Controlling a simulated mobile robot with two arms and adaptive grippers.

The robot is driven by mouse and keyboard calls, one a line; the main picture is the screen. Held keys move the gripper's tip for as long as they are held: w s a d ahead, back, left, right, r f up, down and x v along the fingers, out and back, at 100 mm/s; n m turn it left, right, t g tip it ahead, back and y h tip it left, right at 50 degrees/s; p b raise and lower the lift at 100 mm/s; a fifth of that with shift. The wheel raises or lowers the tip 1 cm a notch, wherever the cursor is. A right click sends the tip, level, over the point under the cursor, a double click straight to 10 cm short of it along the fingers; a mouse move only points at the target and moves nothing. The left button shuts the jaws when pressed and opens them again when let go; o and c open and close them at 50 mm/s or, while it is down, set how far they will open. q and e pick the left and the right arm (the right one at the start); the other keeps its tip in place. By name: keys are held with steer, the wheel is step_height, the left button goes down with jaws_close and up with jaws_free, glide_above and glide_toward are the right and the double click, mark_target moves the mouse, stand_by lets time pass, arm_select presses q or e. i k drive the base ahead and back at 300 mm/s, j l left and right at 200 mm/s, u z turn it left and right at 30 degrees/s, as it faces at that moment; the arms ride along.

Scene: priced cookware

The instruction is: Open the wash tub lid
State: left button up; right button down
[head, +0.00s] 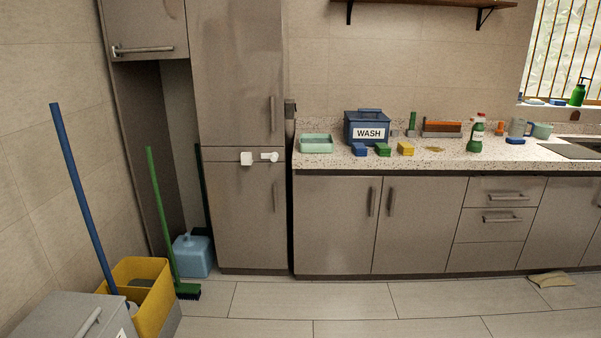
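The wash tub (367,132) is a dark blue box with a white WASH label. It stands upright on the speckled countertop, against the back wall. Its lid (367,114) is blue with a handle on top, and it sits closed on the tub. The tub's inside is hidden. Neither of my grippers shows in the head view.
Blue, green and yellow sponges (405,148) sit in front of the tub. The floor before the cabinets is mostly clear. A yellow bucket (150,287) stands at left.

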mark_target(367, 111)
steer(key=i, duration=2.2)
